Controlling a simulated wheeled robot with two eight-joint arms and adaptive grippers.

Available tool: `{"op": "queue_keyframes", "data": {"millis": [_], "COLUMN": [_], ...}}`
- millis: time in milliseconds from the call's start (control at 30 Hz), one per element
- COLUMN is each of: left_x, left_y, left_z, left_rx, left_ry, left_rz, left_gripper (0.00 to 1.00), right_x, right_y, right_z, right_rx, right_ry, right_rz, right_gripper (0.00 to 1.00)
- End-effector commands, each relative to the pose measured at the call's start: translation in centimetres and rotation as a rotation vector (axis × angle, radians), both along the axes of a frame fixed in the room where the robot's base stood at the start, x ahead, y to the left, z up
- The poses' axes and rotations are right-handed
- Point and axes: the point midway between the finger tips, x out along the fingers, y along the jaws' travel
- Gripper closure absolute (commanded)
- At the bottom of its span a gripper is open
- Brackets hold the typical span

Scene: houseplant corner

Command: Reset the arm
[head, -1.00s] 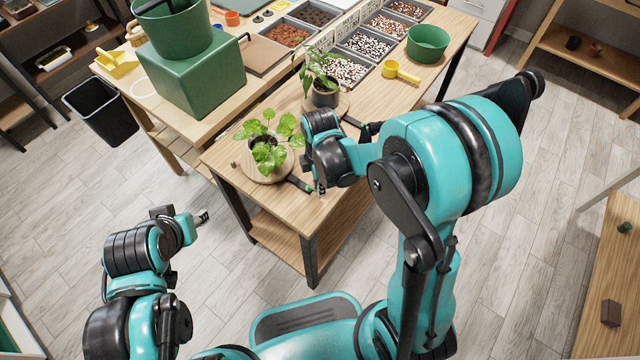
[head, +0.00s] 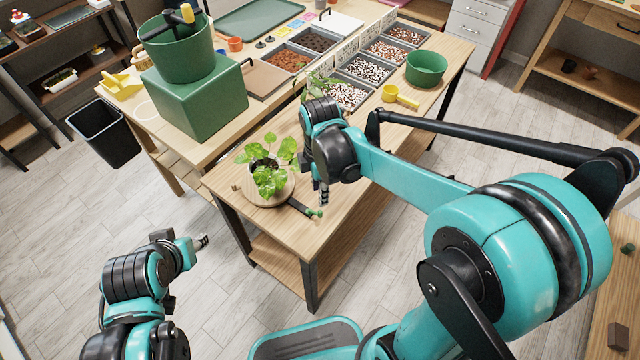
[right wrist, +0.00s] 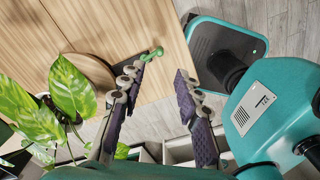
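My right gripper (head: 322,192) hangs over the near edge of the wooden table (head: 309,239), beside a small potted plant. In the right wrist view its two purple-padded fingers (right wrist: 160,78) stand apart, with nothing between them. My right arm (head: 410,180) reaches in from the lower right, bent at a large teal joint. My left gripper (head: 200,243) is at the lower left, over the floor and clear of the table. Its fingers are too small to tell open from shut.
A leafy plant (head: 268,178) stands on a round wooden board, with a dark green-tipped tool (head: 304,208) beside it near the gripper. Behind are a green box (head: 197,98), trays of pebbles (head: 365,70), a yellow scoop (head: 400,96) and a green bowl (head: 426,68).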

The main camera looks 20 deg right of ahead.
Motion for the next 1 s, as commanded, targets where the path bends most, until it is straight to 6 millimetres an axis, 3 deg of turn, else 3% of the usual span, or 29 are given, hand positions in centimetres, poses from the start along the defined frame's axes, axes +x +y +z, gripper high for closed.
{"op": "queue_keyframes", "data": {"millis": [200,800,933,1000], "left_x": [0.0,0.0,0.0,0.0], "left_y": [0.0,0.0,0.0,0.0], "left_z": [0.0,0.0,0.0,0.0], "left_rx": [0.0,0.0,0.0,0.0], "left_ry": [0.0,0.0,0.0,0.0], "left_rz": [0.0,0.0,0.0,0.0], "left_gripper": [0.6,0.6,0.6,0.6], "right_x": [0.0,-0.1,-1.0,-2.0], "right_y": [0.0,0.0,-0.5,-1.0], "right_z": [2.3,2.6,3.3,4.0], "right_rx": [0.0,0.0,0.008,0.023], "right_ry": [0.0,-0.004,-0.05,-0.101], "right_rz": [0.0,-0.008,-0.127,-0.267], "right_gripper": [0.67,0.67,0.67,0.67]}}
